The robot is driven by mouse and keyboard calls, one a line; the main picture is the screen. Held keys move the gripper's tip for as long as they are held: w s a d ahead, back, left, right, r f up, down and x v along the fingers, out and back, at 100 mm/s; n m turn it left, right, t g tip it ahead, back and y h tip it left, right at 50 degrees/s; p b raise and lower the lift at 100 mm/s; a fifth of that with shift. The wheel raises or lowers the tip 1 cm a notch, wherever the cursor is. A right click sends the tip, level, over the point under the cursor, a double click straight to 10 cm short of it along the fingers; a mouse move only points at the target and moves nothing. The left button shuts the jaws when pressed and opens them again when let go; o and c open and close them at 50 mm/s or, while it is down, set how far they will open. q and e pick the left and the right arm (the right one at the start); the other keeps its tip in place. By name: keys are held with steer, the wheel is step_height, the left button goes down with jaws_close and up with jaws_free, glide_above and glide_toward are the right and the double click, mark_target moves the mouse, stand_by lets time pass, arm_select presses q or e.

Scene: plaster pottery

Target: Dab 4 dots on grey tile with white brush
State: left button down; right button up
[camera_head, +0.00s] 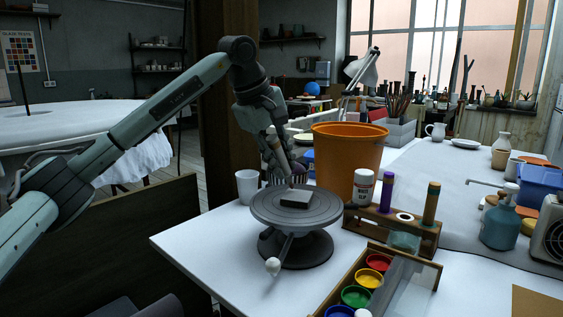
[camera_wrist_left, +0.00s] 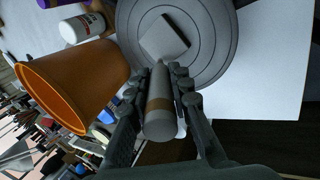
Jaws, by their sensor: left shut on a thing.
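The grey tile (camera_head: 296,199) lies flat on the round grey turntable (camera_head: 262,208). In the left wrist view the tile (camera_wrist_left: 165,38) shows a light top with no dots that I can make out. My left gripper (camera_head: 274,150) is shut on a thick pale brush (camera_head: 284,165) with a tan band. The brush also fills the middle of the left wrist view (camera_wrist_left: 158,98), between the fingers (camera_wrist_left: 159,84). Its tip points down at the tile's near-pillar edge, very close above it; I cannot tell whether it touches. My right gripper is not in view.
An orange bucket (camera_head: 347,150) stands right behind the turntable, with a white cup (camera_head: 247,187) to the left. A white bottle (camera_head: 363,187), a wooden brush stand (camera_head: 398,228) and a box of paint pots (camera_head: 368,282) stand to the right. The table's front left is clear.

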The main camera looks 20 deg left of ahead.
arm_select(q)
steer(key=shift+f, duration=0.5)
stand_by(0.7)
step_height(320, 180, up, 5)
steer(key=p, duration=0.4)
steer(key=shift+f, duration=0.25)
stand_by(0.7)
